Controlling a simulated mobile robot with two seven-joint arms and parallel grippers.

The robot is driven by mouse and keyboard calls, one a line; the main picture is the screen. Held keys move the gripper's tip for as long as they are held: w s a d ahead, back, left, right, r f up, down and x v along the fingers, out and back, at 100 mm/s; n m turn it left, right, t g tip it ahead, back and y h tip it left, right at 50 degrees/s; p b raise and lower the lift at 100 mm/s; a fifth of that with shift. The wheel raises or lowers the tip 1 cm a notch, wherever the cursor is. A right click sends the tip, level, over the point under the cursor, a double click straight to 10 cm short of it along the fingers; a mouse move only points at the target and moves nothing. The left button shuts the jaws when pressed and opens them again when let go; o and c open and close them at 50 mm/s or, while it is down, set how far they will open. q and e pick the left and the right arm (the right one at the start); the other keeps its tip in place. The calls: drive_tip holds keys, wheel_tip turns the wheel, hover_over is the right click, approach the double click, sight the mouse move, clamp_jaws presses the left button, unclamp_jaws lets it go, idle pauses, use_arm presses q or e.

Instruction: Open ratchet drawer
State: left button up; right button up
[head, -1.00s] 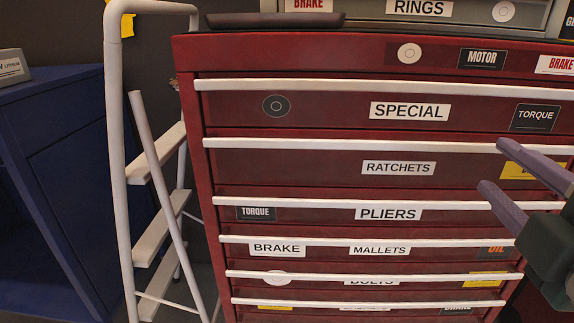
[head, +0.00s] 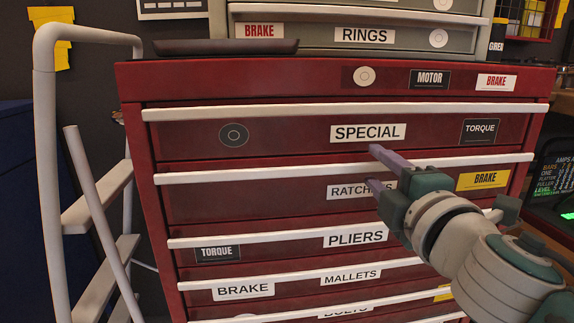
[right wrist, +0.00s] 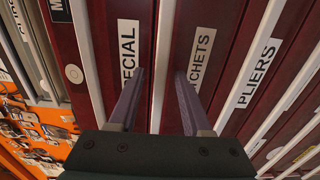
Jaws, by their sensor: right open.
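The ratchet drawer (head: 260,198) is a dark red front labelled RATCHETS in the tool cabinet, between the SPECIAL and PLIERS drawers. It looks shut. Its long white handle (head: 260,171) runs along its top edge. My right gripper (head: 373,167) is open in front of the label and partly covers it. In the right wrist view, the two purple fingers (right wrist: 159,74) lie on either side of the white handle (right wrist: 163,40), one towards SPECIAL and one towards RATCHETS. I cannot tell how far the tips are from the drawer fronts. My left gripper is not in view.
A white stepladder (head: 100,195) stands left of the cabinet, beside a blue cabinet (head: 20,170). A grey drawer box (head: 300,36) and a dark tray (head: 226,47) sit on the red top. Other white handles run close above and below.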

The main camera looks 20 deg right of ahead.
drive_tip(key=shift+w, duration=0.1)
clamp_jaws()
idle(0.3)
idle(1.1)
